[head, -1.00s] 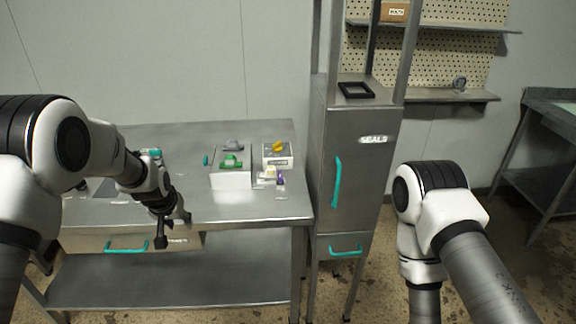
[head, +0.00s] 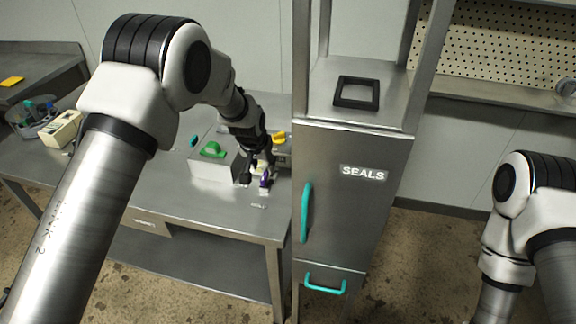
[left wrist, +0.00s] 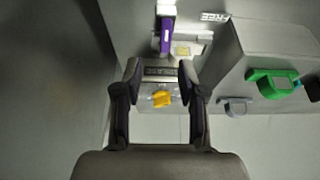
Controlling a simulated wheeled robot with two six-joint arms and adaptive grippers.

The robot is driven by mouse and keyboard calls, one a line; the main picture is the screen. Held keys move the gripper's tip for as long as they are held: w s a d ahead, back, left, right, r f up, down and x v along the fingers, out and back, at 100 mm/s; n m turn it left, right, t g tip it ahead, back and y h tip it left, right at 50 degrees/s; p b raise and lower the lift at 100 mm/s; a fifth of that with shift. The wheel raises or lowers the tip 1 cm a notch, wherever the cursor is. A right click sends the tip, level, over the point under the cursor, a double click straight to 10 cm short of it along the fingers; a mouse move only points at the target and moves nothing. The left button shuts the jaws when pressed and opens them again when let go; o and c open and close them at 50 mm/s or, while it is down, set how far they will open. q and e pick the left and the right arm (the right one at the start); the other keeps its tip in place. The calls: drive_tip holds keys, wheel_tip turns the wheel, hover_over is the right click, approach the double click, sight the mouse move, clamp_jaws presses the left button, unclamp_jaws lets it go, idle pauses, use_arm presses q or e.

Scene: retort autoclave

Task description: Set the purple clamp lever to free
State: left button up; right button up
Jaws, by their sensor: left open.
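The purple clamp lever (head: 265,182) stands near the right front of the bench, beside the small fixture. In the left wrist view the purple lever (left wrist: 166,36) stands upright in the picture, just past the fingertips, with a white part at its top end. A "FREE" label (left wrist: 214,17) lies beside it. My left gripper (head: 256,178) is at the lever in the head view. In the left wrist view my left gripper (left wrist: 159,72) is open, its fingers apart with nothing held between them. My right gripper is out of view; only the right arm shows.
A grey box with a green handle (head: 213,150) stands left of my left gripper. A yellow knob (head: 279,138) sits behind it. The SEALS cabinet (head: 350,200) rises close on the right. The bench front (head: 215,210) is mostly clear.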

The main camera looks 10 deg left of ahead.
sight(264, 176)
use_arm(q)
drive_tip(key=f, duration=0.2)
drive_tip(key=a+f+p, duration=0.1)
drive_tip(key=shift+w+a+f, duration=0.1)
drive_tip(key=shift+w+f, duration=0.05)
drive_tip(key=shift+w, duration=0.1)
drive_tip(key=x, duration=0.4)
drive_tip(key=shift+w+d, duration=0.25)
drive_tip(key=shift+d, duration=0.1)
drive_tip(key=shift+s, duration=0.1)
drive_tip(key=shift+s+a+r, duration=0.1)
drive_tip(key=shift+a+r, duration=0.05)
drive_tip(key=shift+r, duration=0.05)
drive_tip(key=shift+c, duration=1)
drive_tip(key=c, duration=0.5)
clamp_jaws()
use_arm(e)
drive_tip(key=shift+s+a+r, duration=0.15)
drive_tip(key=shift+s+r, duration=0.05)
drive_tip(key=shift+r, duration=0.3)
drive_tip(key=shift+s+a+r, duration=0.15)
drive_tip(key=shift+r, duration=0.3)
